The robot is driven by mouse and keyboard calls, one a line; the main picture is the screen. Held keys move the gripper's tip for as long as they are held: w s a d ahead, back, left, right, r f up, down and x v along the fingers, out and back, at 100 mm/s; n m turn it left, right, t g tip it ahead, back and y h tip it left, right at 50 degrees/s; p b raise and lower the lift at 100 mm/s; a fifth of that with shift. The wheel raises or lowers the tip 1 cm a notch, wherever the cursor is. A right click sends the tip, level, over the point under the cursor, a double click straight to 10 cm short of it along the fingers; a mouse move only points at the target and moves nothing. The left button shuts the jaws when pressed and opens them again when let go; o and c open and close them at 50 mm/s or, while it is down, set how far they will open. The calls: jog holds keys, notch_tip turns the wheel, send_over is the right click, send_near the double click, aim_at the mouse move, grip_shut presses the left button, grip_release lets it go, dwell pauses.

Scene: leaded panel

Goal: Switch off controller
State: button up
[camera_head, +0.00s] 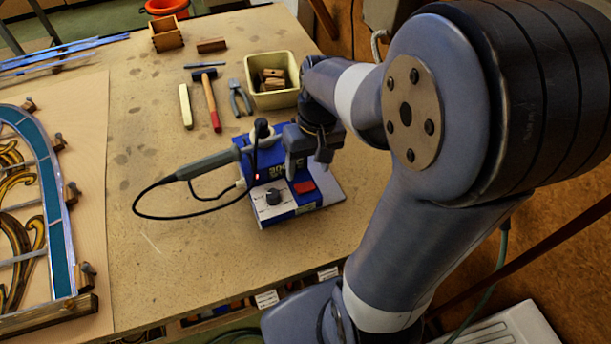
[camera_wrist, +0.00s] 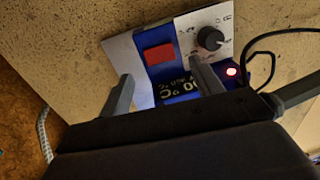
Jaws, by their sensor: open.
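The controller (camera_head: 307,207) is a blue box with a pale front panel, standing on the workbench. Its panel carries a red rocker switch (camera_head: 304,187) and a black dial knob (camera_head: 274,196). A small red light (camera_head: 257,177) on it glows. In the wrist view the red switch (camera_wrist: 159,54), the knob (camera_wrist: 210,38) and the lit light (camera_wrist: 232,71) also show. My gripper (camera_head: 306,166) is open and empty over the controller, just behind the switch in the head view. In the wrist view its fingers (camera_wrist: 163,86) straddle the switch's column; contact cannot be told.
A soldering iron (camera_head: 207,164) with a looping black cable sits left of the controller. A yellow bin (camera_head: 272,99), hammer (camera_head: 209,95) and pliers (camera_head: 237,98) lie behind. The leaded panel (camera_head: 58,215) is far left. Bench space before the controller is clear.

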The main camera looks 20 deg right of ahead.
aim_at(305, 186)
jog(key=f, duration=0.4)
jog(key=shift+a+f, duration=0.25)
jog(key=shift+f, duration=0.15)
jog(key=c, duration=1)
jog(key=shift+a+h, duration=0.2)
jog(key=shift+h, duration=0.5)
jog(key=o, duration=1)
